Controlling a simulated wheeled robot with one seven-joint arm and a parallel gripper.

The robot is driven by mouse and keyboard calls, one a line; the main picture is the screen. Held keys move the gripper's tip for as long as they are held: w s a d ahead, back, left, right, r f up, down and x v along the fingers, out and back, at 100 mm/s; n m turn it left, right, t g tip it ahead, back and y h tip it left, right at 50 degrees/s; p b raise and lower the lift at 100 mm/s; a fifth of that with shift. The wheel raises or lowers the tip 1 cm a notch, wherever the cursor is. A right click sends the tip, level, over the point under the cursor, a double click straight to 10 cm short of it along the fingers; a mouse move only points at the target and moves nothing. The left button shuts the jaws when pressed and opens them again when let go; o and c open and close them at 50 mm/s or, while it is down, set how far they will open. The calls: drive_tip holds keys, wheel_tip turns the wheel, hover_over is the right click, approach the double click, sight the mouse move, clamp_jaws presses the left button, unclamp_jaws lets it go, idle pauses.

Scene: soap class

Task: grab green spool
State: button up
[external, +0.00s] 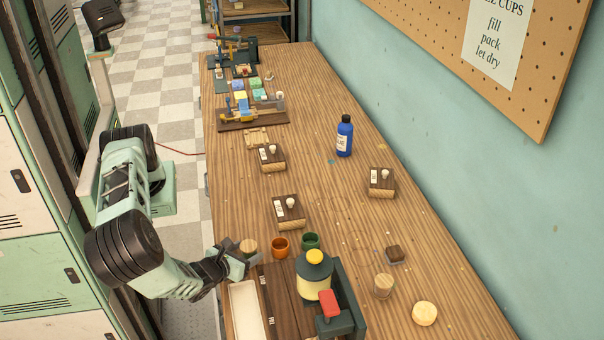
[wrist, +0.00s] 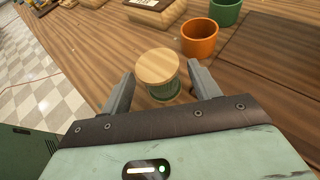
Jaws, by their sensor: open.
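The green spool (wrist: 160,90) stands upright in the wrist view, with a round pale wooden top and a green body mostly hidden below it. In the external view its wooden top (external: 248,245) shows at the table's left edge. My gripper (wrist: 160,74) is open, with one finger on each side of the spool and small gaps to both. In the external view my gripper (external: 240,258) is low beside the spool, partly hiding it. I cannot tell whether a finger touches it.
An orange cup (external: 280,248) stands close right of the spool, with a green cup (external: 311,240) beyond it. A yellow-and-green dispenser (external: 314,272) and a white tray (external: 247,311) are nearby. A wooden block (external: 289,211) lies behind. A blue bottle (external: 344,137) stands farther back.

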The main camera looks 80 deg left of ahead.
drive_tip(key=shift+x, duration=1.05)
drive_tip(key=c, duration=1.1)
drive_tip(key=shift+o, duration=0.2)
drive_tip(key=shift+r, duration=0.1)
